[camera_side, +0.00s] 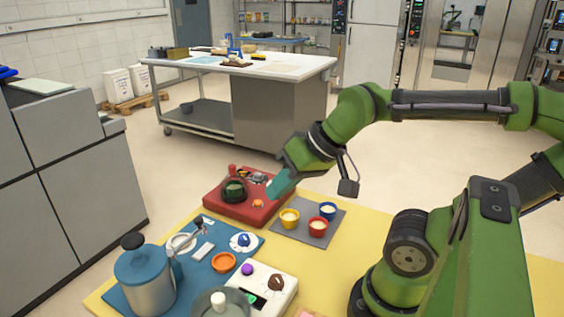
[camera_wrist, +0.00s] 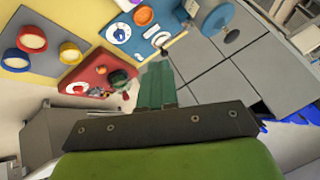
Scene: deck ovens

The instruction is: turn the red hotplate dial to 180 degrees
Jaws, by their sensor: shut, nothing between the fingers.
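The red hotplate (camera_side: 222,207) sits at the far left of the yellow table. Any scale or pointer is too small to read. My gripper (camera_side: 277,190) has teal fingers, shut and empty, pointing down above the right side of the hotplate, apparently apart from it. In the wrist view the hotplate (camera_wrist: 74,74) lies left of my gripper (camera_wrist: 158,70), with the dark green thing (camera_wrist: 119,79) nearest the fingers.
A grey mat (camera_side: 293,232) with yellow, red and blue cups lies right of the hotplate. A blue mat (camera_side: 207,262) nearer holds an orange ring, a white dial and a blue pot (camera_side: 146,280). A white box (camera_side: 285,284) with purple and brown knobs stands nearby.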

